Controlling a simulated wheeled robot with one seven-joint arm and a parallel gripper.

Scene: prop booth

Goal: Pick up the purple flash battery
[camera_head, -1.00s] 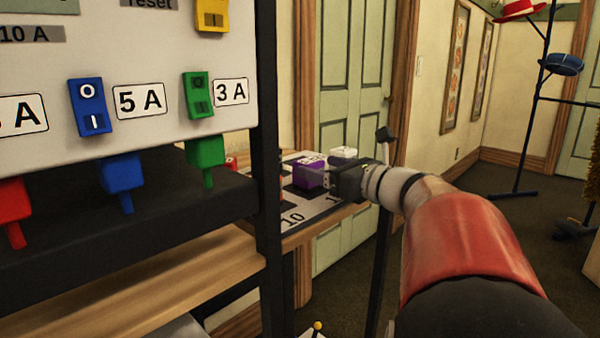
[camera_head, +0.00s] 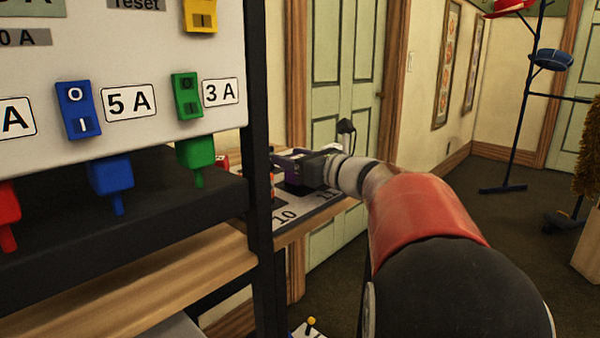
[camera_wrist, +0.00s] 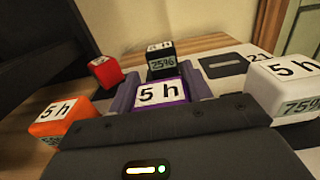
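The purple flash battery (camera_wrist: 163,93) shows in the wrist view with a white "5 h" label on top. My gripper (camera_wrist: 161,92) has one finger on its left side and one on its right. The fingers lie close along it, but I cannot tell whether they press on it. In the head view my gripper (camera_head: 292,160) is at the battery on the shelf, and the battery is mostly hidden there.
In the wrist view an orange battery (camera_wrist: 60,117) and a red block (camera_wrist: 104,71) stand left, a black battery (camera_wrist: 161,60) behind, and a white battery (camera_wrist: 287,88) right. The dark rack post (camera_head: 259,180) stands left of my arm.

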